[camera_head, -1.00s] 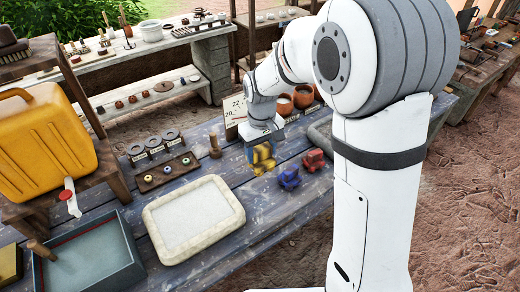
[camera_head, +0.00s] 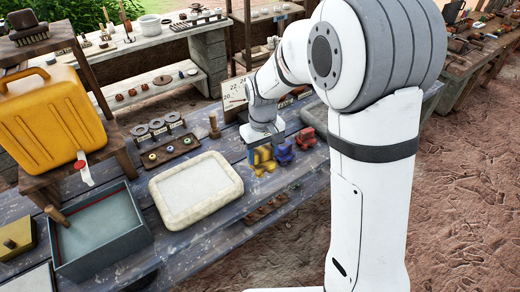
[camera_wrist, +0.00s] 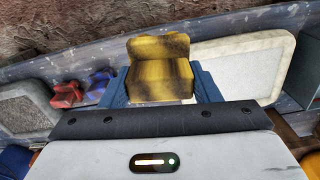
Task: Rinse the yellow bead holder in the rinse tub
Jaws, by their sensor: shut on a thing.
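My gripper (camera_head: 262,150) is shut on the yellow bead holder (camera_head: 264,162) and holds it at the right of the pale shallow tray. In the wrist view, the yellow bead holder (camera_wrist: 160,75) has dark smudges and sits between the blue fingers of my gripper (camera_wrist: 162,88). A grey-blue tub (camera_head: 108,258), which looks like the rinse tub, stands at the left of the bench. It holds greyish liquid, has a red line inside, and a wooden handle sticks up at its left corner. My gripper is well to the right of this tub.
The pale tray (camera_head: 228,205) lies between my gripper and the tub. Blue (camera_head: 284,153) and red (camera_head: 307,139) holders stand just right of my gripper. A yellow canister (camera_head: 50,118) with a tap stands on a shelf behind the tub. A peg (camera_head: 214,126) stands behind the tray.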

